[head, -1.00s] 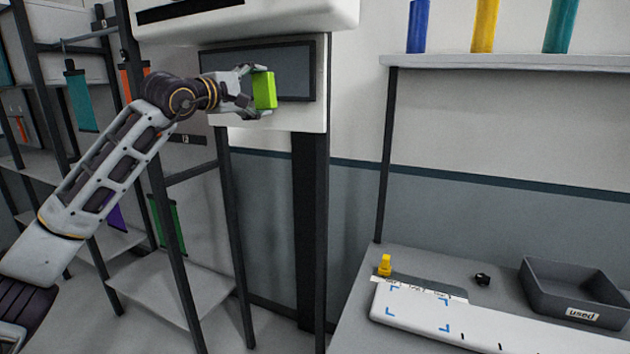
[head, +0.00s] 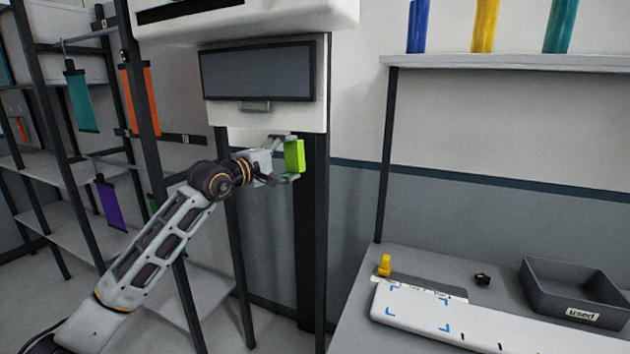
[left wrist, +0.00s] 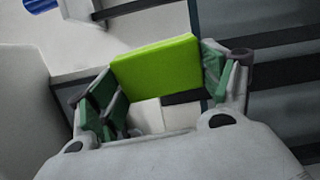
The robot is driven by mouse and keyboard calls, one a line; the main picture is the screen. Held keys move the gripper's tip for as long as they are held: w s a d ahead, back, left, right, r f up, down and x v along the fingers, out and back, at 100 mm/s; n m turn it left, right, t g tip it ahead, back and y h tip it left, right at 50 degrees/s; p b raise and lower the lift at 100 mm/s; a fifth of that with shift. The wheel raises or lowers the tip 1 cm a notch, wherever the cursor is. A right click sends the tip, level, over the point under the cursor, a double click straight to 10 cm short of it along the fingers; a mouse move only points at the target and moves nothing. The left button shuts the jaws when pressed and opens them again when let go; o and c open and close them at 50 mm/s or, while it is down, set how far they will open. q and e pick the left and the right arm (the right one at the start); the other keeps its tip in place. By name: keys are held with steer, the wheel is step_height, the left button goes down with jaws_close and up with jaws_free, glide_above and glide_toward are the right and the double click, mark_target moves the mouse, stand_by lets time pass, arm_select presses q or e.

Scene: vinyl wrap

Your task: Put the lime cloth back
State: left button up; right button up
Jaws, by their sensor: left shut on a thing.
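The lime cloth (head: 294,156) is a small bright green block-like piece, held in the air by my left gripper (head: 284,160) in the head view. It is just below the white cabinet's lower edge, in front of a dark upright post. In the left wrist view the cloth (left wrist: 157,67) sits between the two fingers of the left gripper (left wrist: 160,80), which are shut on it. My right gripper is in neither view.
The white cabinet (head: 265,118) has a dark panel and small handle. A rack (head: 150,130) with hanging coloured strips stands left. At right, a bench holds a white board (head: 480,328), a yellow item (head: 384,265) and a grey bin (head: 575,290) labelled "used". Rolls stand on the shelf (head: 510,61).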

arm_select(q)
steer(key=s+f+n+t+y, duration=0.1)
steer(key=s+f, duration=0.3)
steer(key=f, duration=0.8)
steer(key=s+f+n+y, duration=0.1)
steer(key=s+f, duration=0.2)
steer(key=f, duration=0.9)
steer(key=s+a+f+n+t+y, duration=0.1)
steer(key=s+a+f+n+y, duration=0.2)
steer(key=s+a+f, duration=0.4)
steer(key=s+a+f+n+t+y, duration=0.2)
steer(key=s+a+f+y, duration=0.4)
steer(key=s+f, duration=0.5)
step_height(320, 180, down, 5)
steer(key=shift+s+a+r+n, duration=0.25)
steer(key=shift+a+n, duration=0.15)
steer(key=shift+a, duration=0.35)
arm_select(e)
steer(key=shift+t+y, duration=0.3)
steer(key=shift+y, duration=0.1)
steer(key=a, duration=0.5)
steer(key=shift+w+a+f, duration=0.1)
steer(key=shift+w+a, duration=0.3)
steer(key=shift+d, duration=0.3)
